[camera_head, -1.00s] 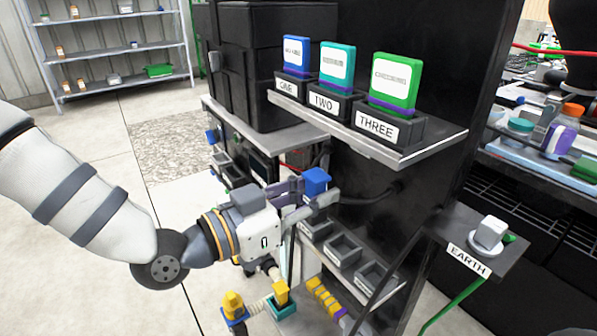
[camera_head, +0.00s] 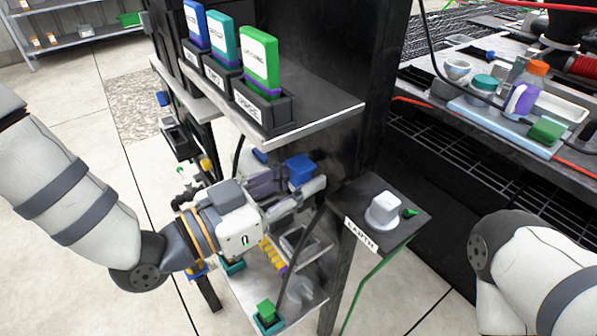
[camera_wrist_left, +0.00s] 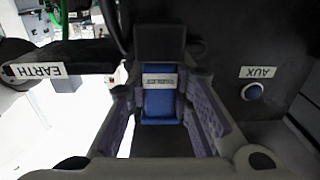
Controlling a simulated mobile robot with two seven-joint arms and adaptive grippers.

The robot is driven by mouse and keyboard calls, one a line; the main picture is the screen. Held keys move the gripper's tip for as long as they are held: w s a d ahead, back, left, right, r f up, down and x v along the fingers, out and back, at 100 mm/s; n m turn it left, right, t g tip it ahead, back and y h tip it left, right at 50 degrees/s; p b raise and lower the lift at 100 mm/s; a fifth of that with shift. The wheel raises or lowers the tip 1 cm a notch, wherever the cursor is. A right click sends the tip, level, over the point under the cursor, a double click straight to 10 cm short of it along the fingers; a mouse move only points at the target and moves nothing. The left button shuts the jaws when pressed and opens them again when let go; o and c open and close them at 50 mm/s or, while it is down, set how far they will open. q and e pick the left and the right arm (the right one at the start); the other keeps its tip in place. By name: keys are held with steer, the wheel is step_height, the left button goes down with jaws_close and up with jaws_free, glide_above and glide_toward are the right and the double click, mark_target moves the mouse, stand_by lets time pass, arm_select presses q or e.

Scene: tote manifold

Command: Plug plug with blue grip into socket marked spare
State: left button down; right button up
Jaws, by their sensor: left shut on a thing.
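The plug with the blue grip (camera_head: 300,168) is held between the fingers of my left gripper (camera_head: 296,190), in front of the dark stand below the upper shelf. In the left wrist view, the blue grip (camera_wrist_left: 160,104) carries a pale label too small to read and sits between both fingers of the left gripper (camera_wrist_left: 160,118). A dark block lies directly beyond the grip; I cannot tell whether they touch. No socket marked spare can be made out. My right arm shows at the lower right, but its gripper is out of frame.
The upper shelf (camera_head: 325,108) holds blue, teal and green labelled blocks in dark holders. The EARTH stand (camera_head: 345,200) with a white knob is close right of my left gripper. An AUX label (camera_wrist_left: 258,72) sits above a round blue part. A cluttered bench (camera_head: 500,125) stands at right.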

arm_select(q)
steer(key=shift+f+b, duration=1.85)
steer(key=shift+f, duration=0.55)
steer(key=shift+f+b, duration=1.95)
steer(key=shift+f, duration=1.45)
arm_select(e)
steer(key=s+f+g, duration=0.1)
steer(key=s+f, duration=0.2)
steer(key=f, duration=0.3)
steer(key=shift+f, duration=0.25)
arm_select(q)
steer(key=c, duration=1.3)
jaws_free()
steer(key=shift+c, duration=0.2)
steer(key=v, duration=1.2)
